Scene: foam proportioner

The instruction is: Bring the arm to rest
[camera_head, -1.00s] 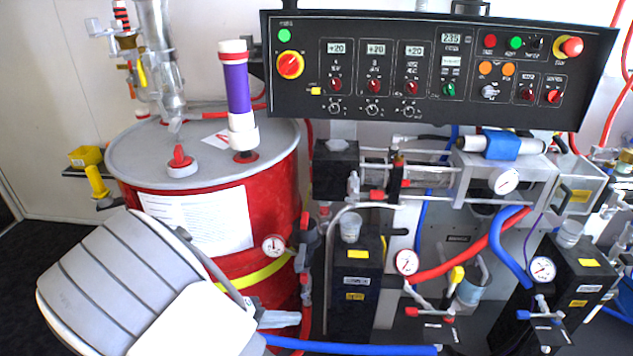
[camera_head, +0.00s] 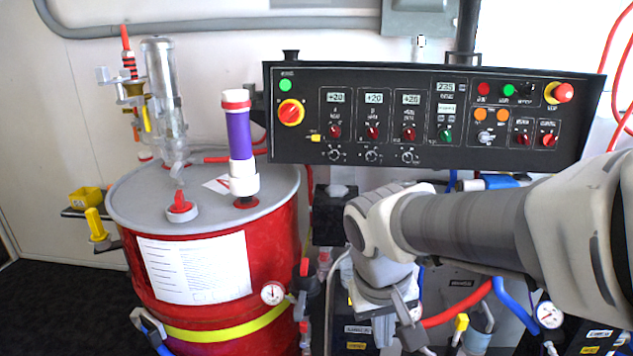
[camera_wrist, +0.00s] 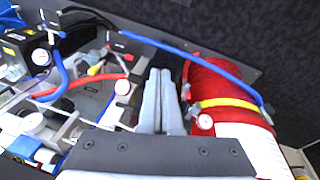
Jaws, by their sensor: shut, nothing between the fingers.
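My arm (camera_head: 465,225) reaches in from the right edge of the head view, in front of the machine below the black control panel. My gripper (camera_head: 384,330) hangs down from its end, to the right of the red drum. In the wrist view, my gripper (camera_wrist: 160,78) shows its two grey fingers side by side, shut with nothing held. The fingers point toward the space between the drum and the hoses. Part of the machine is hidden behind my arm.
A red drum (camera_head: 272,235) with a grey lid stands at the left. The black control panel (camera_head: 350,115) spans the back above my arm. A blue hose (camera_wrist: 195,56) crosses the wrist view beyond the fingers. Dark floor (camera_head: 60,300) at the lower left is clear.

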